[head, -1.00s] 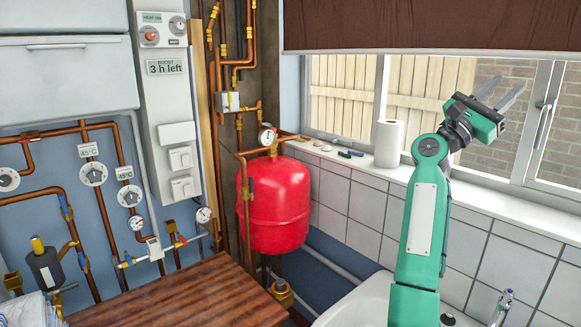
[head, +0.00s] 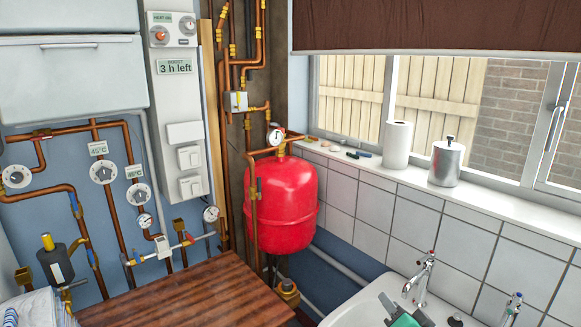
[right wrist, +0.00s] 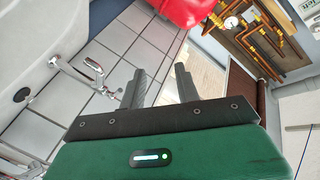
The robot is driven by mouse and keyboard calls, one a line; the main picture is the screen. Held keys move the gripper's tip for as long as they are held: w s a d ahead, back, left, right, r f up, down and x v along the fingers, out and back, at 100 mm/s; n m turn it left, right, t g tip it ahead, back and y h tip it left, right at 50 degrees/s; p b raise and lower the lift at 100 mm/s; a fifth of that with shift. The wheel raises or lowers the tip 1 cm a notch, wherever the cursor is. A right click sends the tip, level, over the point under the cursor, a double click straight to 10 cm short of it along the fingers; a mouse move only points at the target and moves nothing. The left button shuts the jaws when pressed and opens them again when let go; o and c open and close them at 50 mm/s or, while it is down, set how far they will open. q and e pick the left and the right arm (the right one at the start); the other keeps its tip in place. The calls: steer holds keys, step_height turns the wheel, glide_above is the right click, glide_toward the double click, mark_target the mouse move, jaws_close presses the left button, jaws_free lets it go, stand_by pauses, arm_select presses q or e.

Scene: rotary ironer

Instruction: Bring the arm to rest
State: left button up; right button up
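My right gripper (right wrist: 160,72) shows in the right wrist view with its two dark fingers apart and nothing between them. Behind them are the white wall tiles and a tap. My left gripper is in neither view.
A white sink (head: 360,306) with taps (head: 422,277) stands at the lower right. A paper roll (head: 397,145) and a metal canister (head: 446,162) stand on the windowsill. A red tank (head: 286,205) hangs beside copper pipes. The wooden worktop (head: 185,295) is largely clear.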

steer(key=s+a+f+n+g+h, duration=0.1)
steer(key=s+f+n+g, duration=0.55)
steer(key=s+f, duration=0.95)
steer(key=s+f+n+g+h, duration=0.25)
steer(key=s+g, duration=0.35)
steer(key=s, duration=1.2)
step_height(320, 180, down, 30)
steer(key=g, duration=0.1)
steer(key=s+d+f+g, duration=0.1)
steer(key=s+d+f, duration=0.1)
steer(key=s+f, duration=0.7)
steer(key=s+d+f, duration=0.2)
steer(key=s+f, duration=0.8)
steer(key=f, duration=0.1)
steer(key=shift+f+g+y, duration=0.3)
steer(key=shift+g+y, duration=0.05)
steer(key=shift+s, duration=0.1)
